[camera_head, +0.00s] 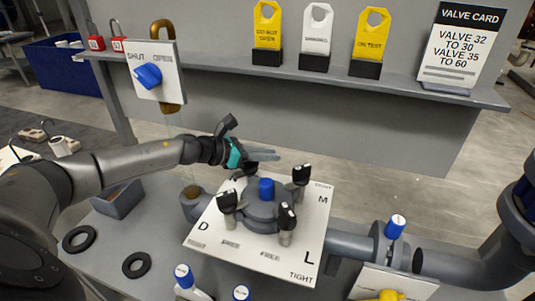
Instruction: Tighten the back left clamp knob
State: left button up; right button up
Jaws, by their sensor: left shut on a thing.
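The filter press (267,207) is a round grey housing with a blue cap on a white plate marked with letters. Black clamp knobs stand around it: front left (228,201), front right (287,217) and back right (301,176). The back left clamp knob (250,169) is a dark shape mostly hidden under my left gripper (264,154). That gripper reaches in from the left and is shut on this knob; the contact itself is partly hidden. My right gripper is out of view.
A grey pipe with a blue-capped valve (395,227) runs right of the plate. Black rings (137,265) and a grey bin (118,199) lie left. A shelf behind holds yellow and white tags (317,30) and a valve card (461,45). A shut/open sign (154,71) hangs back left.

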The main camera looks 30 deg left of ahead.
pick_arm(q)
grip_shut()
jog(key=s+a+n+g+y+p, duration=0.1)
jog(key=a+n+g+y+p, duration=0.3)
jog(key=n+y+p, duration=1.1)
jog(key=shift+s+a+n+y+p, duration=0.35)
jog(key=shift+a+n+y, duration=1.1)
jog(key=shift+y, duration=0.35)
jog(key=shift+g, duration=0.3)
